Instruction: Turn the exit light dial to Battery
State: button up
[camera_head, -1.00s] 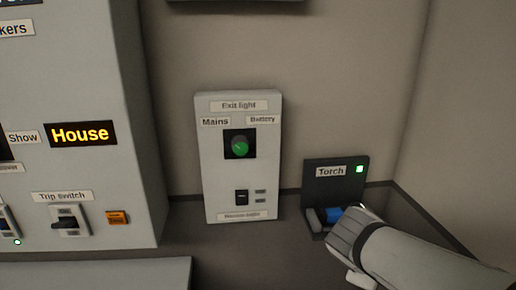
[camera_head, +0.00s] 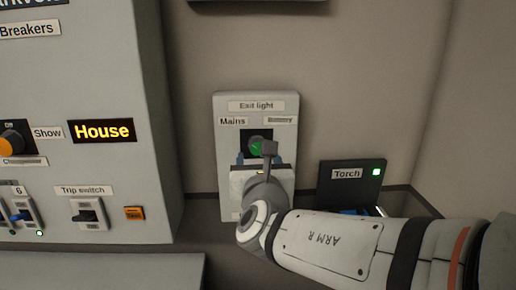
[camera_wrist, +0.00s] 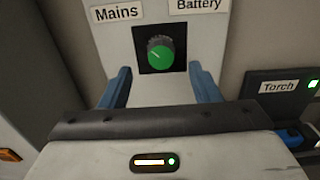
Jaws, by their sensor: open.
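The exit light panel (camera_head: 229,185) is a pale upright box with a Mains label (camera_head: 232,121) at its upper left and a Battery label (camera_head: 280,120) at its upper right. The green exit light dial (camera_head: 256,145) sits in a black square between and below them. In the wrist view the dial (camera_wrist: 160,55) has a light mark that points up and left, toward Mains. My gripper (camera_head: 262,158) is in front of the panel, just below the dial. Its blue fingers are open, one on each side of the dial in the wrist view (camera_wrist: 160,78), with nothing between them. My wrist hides the panel's lower part.
A dark torch holder (camera_head: 335,190) with a green light stands right of the panel, with a blue torch partly hidden behind my arm. A grey breaker cabinet (camera_head: 110,160) with a trip switch (camera_head: 88,215) stands at the left. A wall closes the right side.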

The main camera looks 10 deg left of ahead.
aim_at(257, 148)
jog(key=x, duration=0.6)
jog(key=shift+w+f+p, duration=0.1)
jog(key=shift+w+p, duration=0.1)
jog(key=shift+p, duration=0.15)
jog(key=c, duration=1)
